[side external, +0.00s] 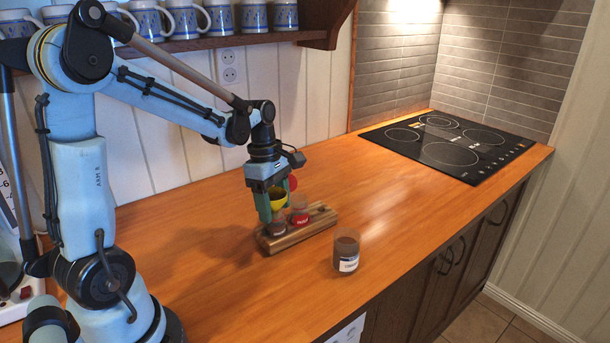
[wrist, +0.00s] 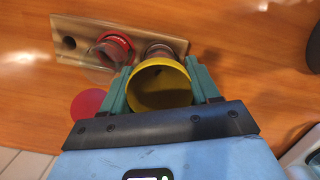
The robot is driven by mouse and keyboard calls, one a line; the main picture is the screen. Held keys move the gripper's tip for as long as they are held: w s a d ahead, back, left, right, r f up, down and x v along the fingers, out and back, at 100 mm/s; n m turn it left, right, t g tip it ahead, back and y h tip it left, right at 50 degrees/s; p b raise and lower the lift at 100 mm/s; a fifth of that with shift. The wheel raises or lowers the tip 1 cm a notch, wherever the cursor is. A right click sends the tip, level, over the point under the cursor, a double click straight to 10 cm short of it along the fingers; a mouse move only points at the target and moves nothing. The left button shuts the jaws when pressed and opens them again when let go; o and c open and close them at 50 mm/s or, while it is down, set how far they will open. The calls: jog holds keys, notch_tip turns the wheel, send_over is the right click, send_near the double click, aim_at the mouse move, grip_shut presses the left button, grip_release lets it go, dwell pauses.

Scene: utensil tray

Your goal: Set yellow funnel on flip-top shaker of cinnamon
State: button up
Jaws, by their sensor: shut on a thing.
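My gripper (side external: 276,204) has green fingers and is shut on the yellow funnel (side external: 277,199). In the wrist view the funnel's wide round mouth (wrist: 161,84) faces the camera between the fingers (wrist: 163,88). A brownish shaker (side external: 279,225) stands in the wooden rack just below the funnel; its top edge shows beyond the funnel in the wrist view (wrist: 159,51). I cannot tell whether they touch. A red-labelled shaker (side external: 300,217) stands beside it, with a red disc (side external: 292,182) above it, like a raised lid. I cannot read which shaker is cinnamon.
The wooden rack (side external: 325,220) has an empty hole (wrist: 69,42) at one end. A jar of brown contents (side external: 346,252) stands on the counter in front. A black cooktop (side external: 445,145) lies at the back right. The counter between is clear. Mugs (side external: 186,19) line a shelf above.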

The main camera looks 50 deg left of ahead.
jog(key=shift+f, duration=0.3)
jog(key=o, duration=0.8)
jog(key=shift+r, duration=0.1)
jog(key=shift+s+a+r, duration=0.1)
jog(key=shift+a+r, duration=0.15)
jog(key=shift+r, duration=1.55)
jog(key=shift+w+a+r, duration=0.1)
jog(key=shift+a+r, duration=0.2)
jog(key=shift+r, duration=1.45)
jog(key=shift+s+a+r, duration=0.1)
jog(key=shift+a+r, duration=0.15)
jog(key=shift+r, duration=1.55)
jog(key=s+d+f+m+t, duration=0.1)
jog(key=d+m+t, duration=0.1)
jog(key=d+m, duration=0.2)
jog(key=s+d+f+m+t+y, duration=0.1)
jog(key=d+m, duration=0.3)
jog(key=m, duration=0.7)
jog(key=s+d+f+m+t, duration=0.2)
jog(key=d+m+t, duration=0.2)
jog(key=m, duration=0.3)
jog(key=shift+s+d+f+y, duration=0.2)
jog(key=shift+d+f+y, duration=0.05)
jog(key=shift+d+y, duration=0.15)
